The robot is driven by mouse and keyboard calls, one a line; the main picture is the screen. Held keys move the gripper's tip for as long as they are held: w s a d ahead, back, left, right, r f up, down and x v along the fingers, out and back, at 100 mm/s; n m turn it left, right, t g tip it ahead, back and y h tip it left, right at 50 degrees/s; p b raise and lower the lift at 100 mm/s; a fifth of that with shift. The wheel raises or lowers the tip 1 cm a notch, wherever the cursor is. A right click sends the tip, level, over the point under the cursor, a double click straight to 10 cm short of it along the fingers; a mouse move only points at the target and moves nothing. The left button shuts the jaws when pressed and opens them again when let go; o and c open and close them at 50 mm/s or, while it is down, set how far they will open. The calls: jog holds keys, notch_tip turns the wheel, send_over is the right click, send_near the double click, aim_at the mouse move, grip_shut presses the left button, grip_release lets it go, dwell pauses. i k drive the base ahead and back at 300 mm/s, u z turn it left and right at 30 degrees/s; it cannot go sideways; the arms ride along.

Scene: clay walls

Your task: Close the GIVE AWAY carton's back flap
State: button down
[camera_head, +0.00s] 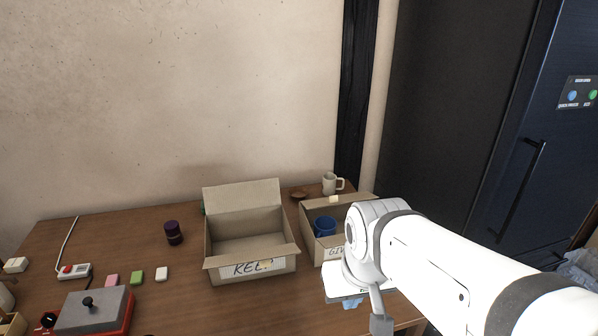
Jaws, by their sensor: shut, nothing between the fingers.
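The GIVE AWAY carton (312,232) stands open-topped on the table, right of the middle. A blue cup (325,227) shows inside it. The start of its lettering shows on the front label; my arm hides the rest and much of the right side. At its back edge only a narrow cardboard strip shows, and I cannot tell how the back flap (350,198) is angled. My white arm reaches in from the lower right, its wrist in front of the carton. My gripper (381,323) points down in front of the carton, grey-tipped, shut and empty, apart from the back flap.
The KEEP carton (238,268) stands close on the left, its back flap upright. A mug (331,184) and a brown dish (299,195) are behind. A white flat item (340,291) lies in front. A dark cabinet (455,110) is at right.

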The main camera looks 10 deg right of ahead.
aim_at(333, 200)
jog(key=u, duration=0.05)
jog(key=i, duration=1)
jog(key=u, duration=0.05)
